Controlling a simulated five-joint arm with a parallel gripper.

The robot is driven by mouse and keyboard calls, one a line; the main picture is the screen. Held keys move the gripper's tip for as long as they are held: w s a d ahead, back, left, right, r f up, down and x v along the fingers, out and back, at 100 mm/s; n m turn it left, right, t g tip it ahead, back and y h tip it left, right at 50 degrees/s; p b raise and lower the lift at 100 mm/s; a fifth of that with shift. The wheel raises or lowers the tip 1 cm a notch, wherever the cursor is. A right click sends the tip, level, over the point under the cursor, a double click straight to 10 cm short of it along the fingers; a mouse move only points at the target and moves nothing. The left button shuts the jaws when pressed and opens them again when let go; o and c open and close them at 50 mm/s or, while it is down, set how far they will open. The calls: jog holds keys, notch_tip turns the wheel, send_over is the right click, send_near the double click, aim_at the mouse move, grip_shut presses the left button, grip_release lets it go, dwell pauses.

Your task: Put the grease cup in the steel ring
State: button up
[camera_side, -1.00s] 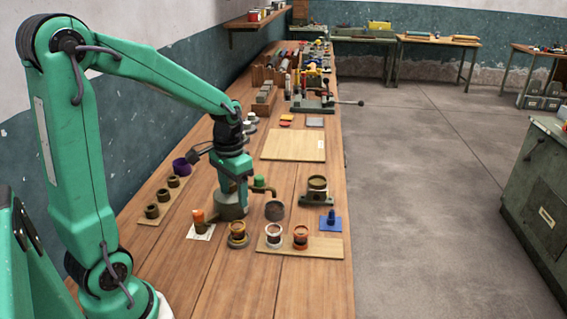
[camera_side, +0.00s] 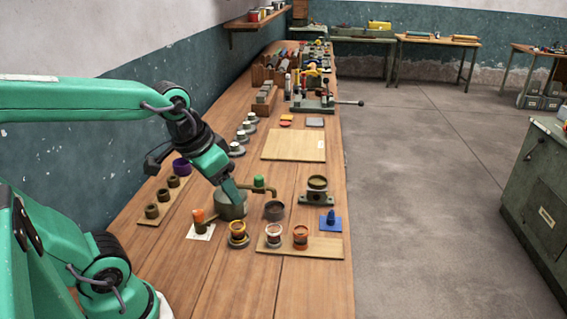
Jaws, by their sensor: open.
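Several small cups stand near the front of the bench, and I cannot tell for certain which is the grease cup. One with yellowish bands (camera_side: 238,233) stands alone; a second sits in a pale, silvery ring (camera_side: 273,243), perhaps the steel ring, and a third with orange bands (camera_side: 301,237) is beside it on a wooden board. A dark grey cup (camera_side: 274,211) stands behind them. My gripper (camera_side: 236,196) is tilted, tips pointing down and right, at the grey round pot (camera_side: 231,209). It is open with nothing visible in it; its fingertips are hard to make out.
A brown pipe with a green knob (camera_side: 259,182) rises by the pot. A cup on a green stand (camera_side: 317,184) and a blue pad (camera_side: 331,224) are to the right. Several dark rings lie on a left board (camera_side: 149,220). A bare board (camera_side: 294,145) lies behind.

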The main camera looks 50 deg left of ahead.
jog(key=shift+s+d+r+t, duration=0.3)
jog(key=shift+s+d, duration=0.15)
jog(key=shift+s, duration=0.2)
jog(key=shift+s+d+r+t, duration=0.3)
jog(key=shift+s+d, duration=0.15)
jog(key=shift+s, duration=0.2)
